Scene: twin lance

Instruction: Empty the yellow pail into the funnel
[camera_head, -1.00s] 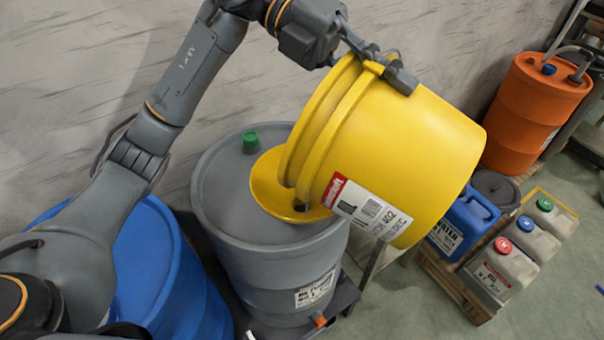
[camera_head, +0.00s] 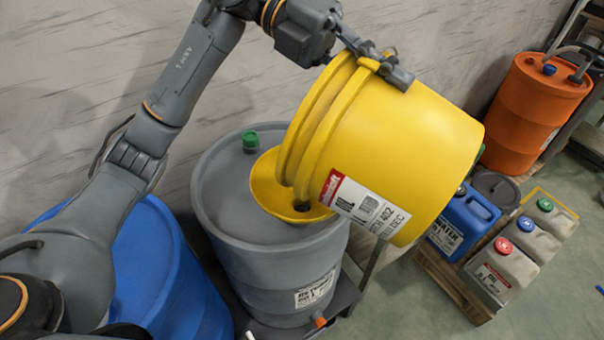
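The yellow pail (camera_head: 400,140) is tilted far over, with its open end toward the lower left. Its rim is over the yellow funnel (camera_head: 268,190), which sits on top of the grey drum (camera_head: 225,180). My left gripper (camera_head: 385,68) is shut on the pail's upper edge near the rim. The inside of the pail is hidden, and I see no liquid stream. The funnel's dark hole shows just below the pail's rim. I cannot tell whether pail and funnel touch. My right gripper is not in view.
A blue drum (camera_head: 165,270) stands left of the grey drum. To the right, a wooden pallet (camera_head: 455,287) holds a blue canister (camera_head: 465,222) and several grey canisters (camera_head: 500,270). An orange drum (camera_head: 530,115) stands at the back right. Open floor lies at the lower right.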

